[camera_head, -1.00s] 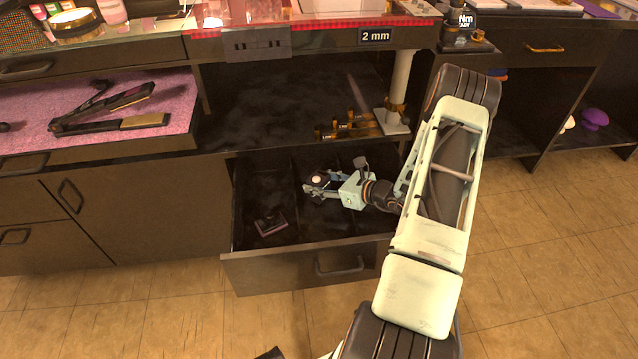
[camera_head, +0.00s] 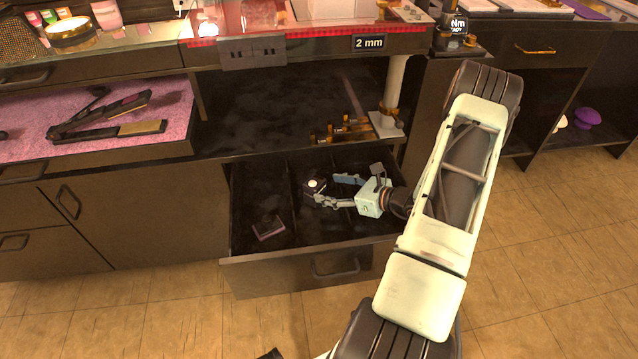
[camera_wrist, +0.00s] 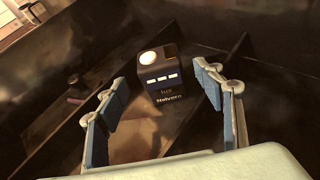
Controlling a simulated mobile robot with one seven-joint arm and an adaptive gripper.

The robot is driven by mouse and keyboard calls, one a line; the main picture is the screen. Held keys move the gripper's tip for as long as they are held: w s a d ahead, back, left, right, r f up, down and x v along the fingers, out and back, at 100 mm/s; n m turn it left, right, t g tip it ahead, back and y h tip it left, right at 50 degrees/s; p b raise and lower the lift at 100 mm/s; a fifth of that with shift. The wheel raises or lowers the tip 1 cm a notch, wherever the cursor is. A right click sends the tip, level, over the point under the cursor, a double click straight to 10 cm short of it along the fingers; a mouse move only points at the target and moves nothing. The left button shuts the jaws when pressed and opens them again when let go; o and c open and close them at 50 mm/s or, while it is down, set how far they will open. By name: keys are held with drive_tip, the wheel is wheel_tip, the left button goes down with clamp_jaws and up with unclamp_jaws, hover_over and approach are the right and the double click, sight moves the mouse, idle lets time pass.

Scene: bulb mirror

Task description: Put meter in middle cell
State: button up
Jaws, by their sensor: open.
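The meter is a small dark box with a white round dome on top (camera_head: 314,186). It sits in the middle cell of the open drawer (camera_head: 290,262), between two dividers. In the wrist view the meter (camera_wrist: 160,78) stands upright with its label facing me. My gripper (camera_head: 327,190) is open, low in the drawer to the right of the meter. In the wrist view its two blue-padded fingers (camera_wrist: 162,95) are spread wide, with the meter ahead between them and clear space on both sides. The meter's underside is hidden.
A small mauve-edged dark item (camera_head: 269,230) lies in the drawer's left cell. Brass-ended dark fittings (camera_head: 342,130) and a post on a white base (camera_head: 388,124) stand on the shelf behind the drawer. The counter overhangs above.

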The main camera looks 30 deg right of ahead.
drive_tip(key=p+v, duration=0.1)
drive_tip(key=v, duration=0.4)
drive_tip(key=shift+s+r, duration=0.1)
drive_tip(key=shift+s, duration=0.15)
